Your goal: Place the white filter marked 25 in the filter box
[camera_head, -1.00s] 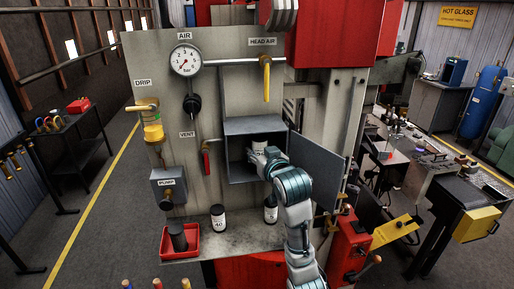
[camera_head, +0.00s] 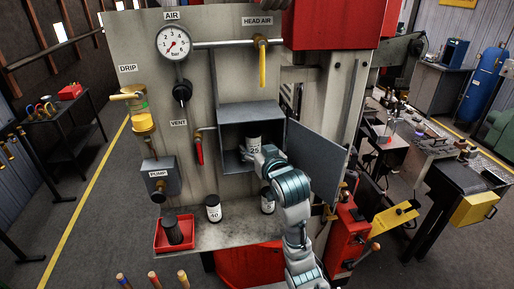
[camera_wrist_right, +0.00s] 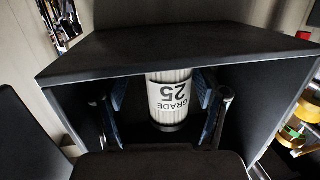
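The white filter marked 25 (camera_head: 253,143) is upright inside the grey open-fronted filter box (camera_head: 228,112). In the right wrist view the filter (camera_wrist_right: 173,98) shows its label upside down. My right gripper (camera_head: 254,158) is at the box opening, in front of the filter's lower part. Its two blue-padded fingers (camera_wrist_right: 163,97) stand on either side of the filter, with visible gaps, so it is open. The filter's base is partly hidden in the head view. The box door (camera_head: 318,160) is swung open to the right. My left gripper is not in view.
A filter marked 40 (camera_head: 213,208) and another filter (camera_head: 267,201), partly behind my right arm, stand on the ledge below the box. A red tray (camera_head: 161,241) with a dark cylinder is at the ledge's left. A red-handled lever (camera_head: 199,150) is beside the box.

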